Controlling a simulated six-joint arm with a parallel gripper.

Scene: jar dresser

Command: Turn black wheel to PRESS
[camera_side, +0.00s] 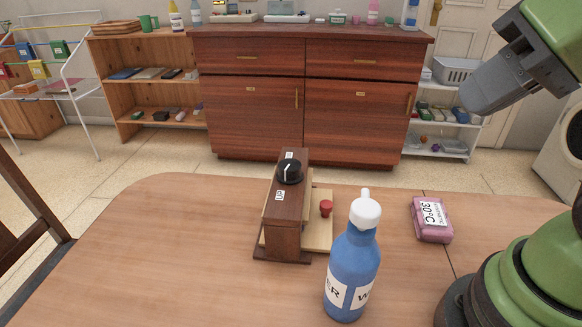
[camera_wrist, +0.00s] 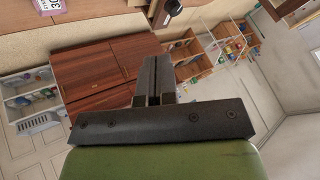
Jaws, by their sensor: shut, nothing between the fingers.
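The black wheel (camera_side: 290,171) sits on top of an upright brown wooden block (camera_side: 287,226) on the table. A white line on the wheel points roughly toward the far label (camera_side: 289,155), whose text is too small to read. A second label (camera_side: 279,195) is on the near side of the wheel and seems to read "UP". My gripper (camera_side: 482,98) is high at the right, well apart from the wheel. In the wrist view my gripper (camera_wrist: 153,82) has its fingers together and holds nothing.
A blue bottle (camera_side: 352,268) with a white cap stands in front of the block to the right. A red knob (camera_side: 326,208) is on the block's pale base. A pink box (camera_side: 431,219) marked 30°C lies at right. The table's left side is clear.

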